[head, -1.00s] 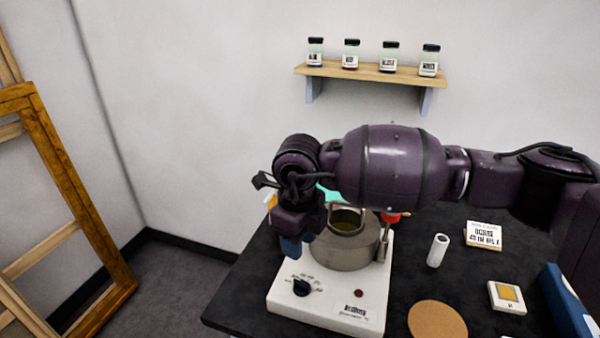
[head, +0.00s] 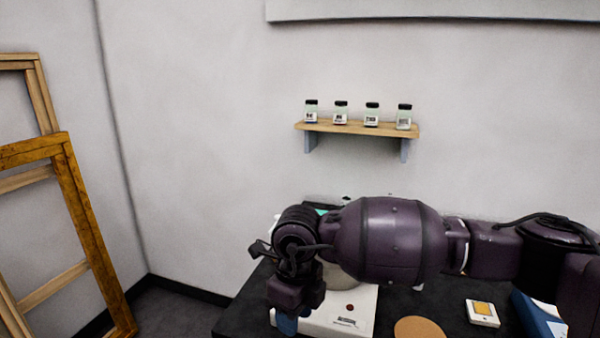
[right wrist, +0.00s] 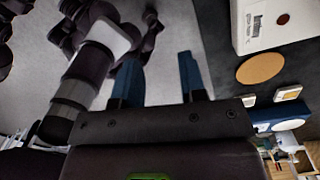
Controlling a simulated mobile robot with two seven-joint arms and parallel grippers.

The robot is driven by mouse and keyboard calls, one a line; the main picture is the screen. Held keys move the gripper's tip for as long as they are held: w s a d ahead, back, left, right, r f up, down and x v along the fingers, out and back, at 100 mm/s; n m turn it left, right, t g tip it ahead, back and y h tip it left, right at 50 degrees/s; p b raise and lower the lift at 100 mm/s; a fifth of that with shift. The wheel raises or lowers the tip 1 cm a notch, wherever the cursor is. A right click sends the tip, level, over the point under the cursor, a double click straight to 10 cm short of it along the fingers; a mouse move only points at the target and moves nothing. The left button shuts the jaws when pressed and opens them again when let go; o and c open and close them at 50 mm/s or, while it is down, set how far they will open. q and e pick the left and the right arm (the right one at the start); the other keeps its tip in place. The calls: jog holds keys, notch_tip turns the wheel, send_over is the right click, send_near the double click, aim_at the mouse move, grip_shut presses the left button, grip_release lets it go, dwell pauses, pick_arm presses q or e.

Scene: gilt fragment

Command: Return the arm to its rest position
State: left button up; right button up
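My right arm comes in from the right in the head view, its purple links lying across the black table. My right gripper (head: 287,325) hangs at the left end of that arm, in front of the white hot plate (head: 358,305), with its blue fingers partly hidden. In the right wrist view the two blue fingers of the right gripper (right wrist: 158,78) stand apart with nothing between them. A corner of the white hot plate also shows there (right wrist: 275,30). My left gripper is not in the head view, and I cannot make it out in the wrist view.
The black table (head: 235,318) has a round cork mat (head: 420,328), a small white-and-yellow box (head: 482,312) and a blue box (head: 538,318). A wall shelf (head: 360,129) with several jars is above. Wooden frames (head: 85,235) lean at the left. My arm hides the pot area.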

jog(key=s+a+m+g+y, duration=0.55)
jog(key=s+a+y, duration=0.45)
jog(key=y, duration=0.4)
jog(key=w+d+f+m+t+h, duration=0.25)
jog(key=d+f+m+t, duration=0.25)
jog(key=d+m+t, duration=0.85)
jog(key=w+d+f+m+t+h, duration=0.25)
jog(key=d+f+m+t, duration=0.45)
jog(key=m, duration=1)
jog(key=s+d+f+m+g+h, duration=0.3)
jog(key=s+d+f+m+h, duration=0.6)
jog(key=s+d+f, duration=0.6)
jog(key=d+f+m, duration=0.1)
jog(key=d, duration=0.2)
jog(key=shift+s+m+h, duration=0.2)
jog(key=shift+m+h, duration=0.1)
jog(key=shift+f, duration=0.1)
